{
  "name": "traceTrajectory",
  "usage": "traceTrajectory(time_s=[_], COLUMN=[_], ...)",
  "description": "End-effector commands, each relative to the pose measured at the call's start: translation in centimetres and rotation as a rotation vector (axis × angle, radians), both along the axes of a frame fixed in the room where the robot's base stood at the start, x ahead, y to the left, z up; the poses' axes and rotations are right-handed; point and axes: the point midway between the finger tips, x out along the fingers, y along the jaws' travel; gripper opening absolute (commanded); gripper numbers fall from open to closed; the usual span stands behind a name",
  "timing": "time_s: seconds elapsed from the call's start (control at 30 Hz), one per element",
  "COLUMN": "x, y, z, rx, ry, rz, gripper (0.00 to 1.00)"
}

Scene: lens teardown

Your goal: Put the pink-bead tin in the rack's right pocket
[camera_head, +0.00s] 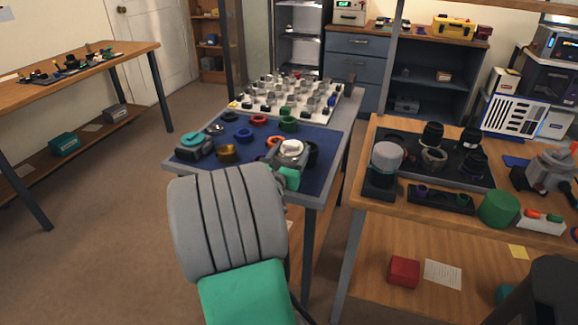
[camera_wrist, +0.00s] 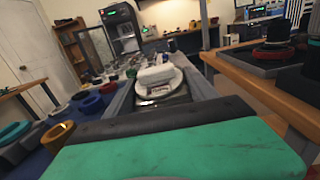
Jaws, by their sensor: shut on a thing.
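My gripper (camera_head: 289,163) is over the near right corner of the blue mat, at the end of my grey and teal arm. It is shut on a pale, round, tin-like thing (camera_head: 292,147), which also shows in the wrist view (camera_wrist: 160,78). No pink bead can be made out on it, and my gripper hides part of it. A low dark holder (camera_head: 440,199) with small purple and green pieces lies on the right wooden table. It may be the rack; its pockets are too small to read clearly.
The blue mat (camera_head: 233,171) holds several rings and dark parts. A white board (camera_head: 252,103) with many small parts lies behind it. A gap separates this table from the wooden table (camera_head: 398,215), where a grey-topped cylinder (camera_head: 387,157) and a green cylinder (camera_head: 499,208) stand near the holder.

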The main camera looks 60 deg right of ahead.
Motion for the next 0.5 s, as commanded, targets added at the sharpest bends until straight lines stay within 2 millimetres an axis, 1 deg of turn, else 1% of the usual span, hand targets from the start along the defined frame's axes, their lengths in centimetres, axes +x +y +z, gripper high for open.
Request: traceTrajectory(time_s=[0.03,0.07,0.13,0.3,0.33,0.5], x=[-0.2,-0.2,-0.2,-0.2,-0.2,-0.2], y=[0.3,0.3,0.3,0.2,0.2,0.2], z=[-3.7,-4.3,-4.9,-4.3,-4.2,-3.9], rx=[0.042,0.044,0.045,0.038,0.037,0.032], ry=[0.015,0.016,0.013,0.011,0.011,0.009], rz=[-0.001,-0.001,-0.001,-0.001,-0.001,-0.001], gripper=[0.00,0.00,0.00,0.00,0.66,0.80])
